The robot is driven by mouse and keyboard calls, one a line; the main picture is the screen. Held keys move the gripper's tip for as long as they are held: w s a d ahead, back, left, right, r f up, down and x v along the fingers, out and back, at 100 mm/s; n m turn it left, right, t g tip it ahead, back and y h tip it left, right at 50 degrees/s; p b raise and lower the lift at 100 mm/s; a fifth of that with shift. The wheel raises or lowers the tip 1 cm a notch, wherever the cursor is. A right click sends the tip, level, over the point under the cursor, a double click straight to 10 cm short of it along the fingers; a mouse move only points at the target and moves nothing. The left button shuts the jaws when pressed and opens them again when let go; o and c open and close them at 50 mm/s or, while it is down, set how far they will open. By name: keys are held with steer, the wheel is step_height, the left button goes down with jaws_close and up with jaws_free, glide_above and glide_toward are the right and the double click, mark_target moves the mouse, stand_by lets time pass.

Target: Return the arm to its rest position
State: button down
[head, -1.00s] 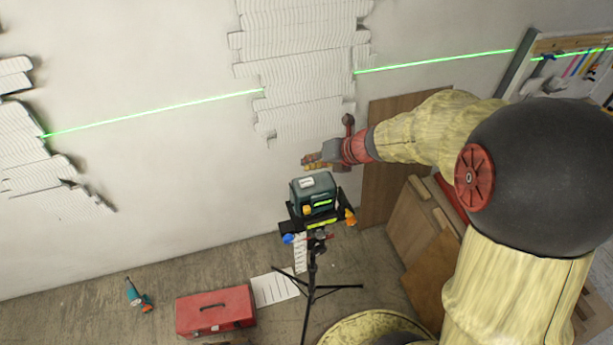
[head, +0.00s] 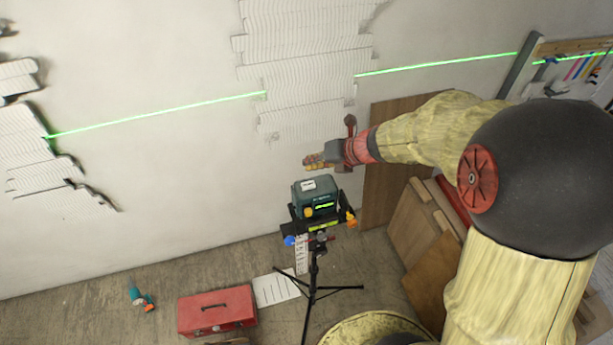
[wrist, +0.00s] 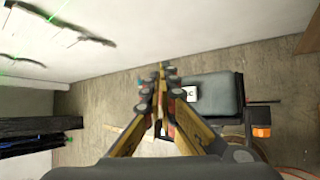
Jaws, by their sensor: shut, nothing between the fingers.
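My gripper (head: 318,161) hangs in the air at the end of my yellow-sleeved arm, just above the laser level in the head view. Its fingers are shut and empty; in the wrist view the fingertips (wrist: 162,70) come together near the picture's middle. The teal and black laser level (head: 313,194) sits on a tripod (head: 313,278) below the gripper. In the wrist view the laser level (wrist: 212,95) is right of the fingers, apart from them as far as I can tell.
A wall with ribbed white relief panels (head: 305,80) and a green laser line stands behind. Wooden boards (head: 395,120) lean on it at right. A red toolbox (head: 217,310), a paper sheet (head: 276,288) and a teal power tool (head: 141,298) lie on the floor. Floor at left is mostly clear.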

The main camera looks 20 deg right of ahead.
steer(key=shift+s+a+n, duration=0.1)
steer(key=shift+n, duration=1)
steer(key=s+f+n+g+h+b, duration=0.1)
steer(key=s+f+n+g+b, duration=0.15)
steer(key=s+n+b, duration=0.55)
steer(key=s+f+n+g+h+b, duration=0.15)
steer(key=s+f+n, duration=0.25)
steer(key=s+n, duration=0.55)
steer(key=s+f+n+g+h+b, duration=0.1)
steer(key=s+f+n+b, duration=0.3)
steer(key=n, duration=0.9)
steer(key=s+f+n+t+h+b, duration=0.2)
steer(key=s+f+n+b, duration=0.3)
steer(key=b, duration=1.3)
steer(key=shift+a+f+t, duration=0.3)
steer(key=shift+f+t, duration=0.3)
steer(key=shift+f, duration=0.8)
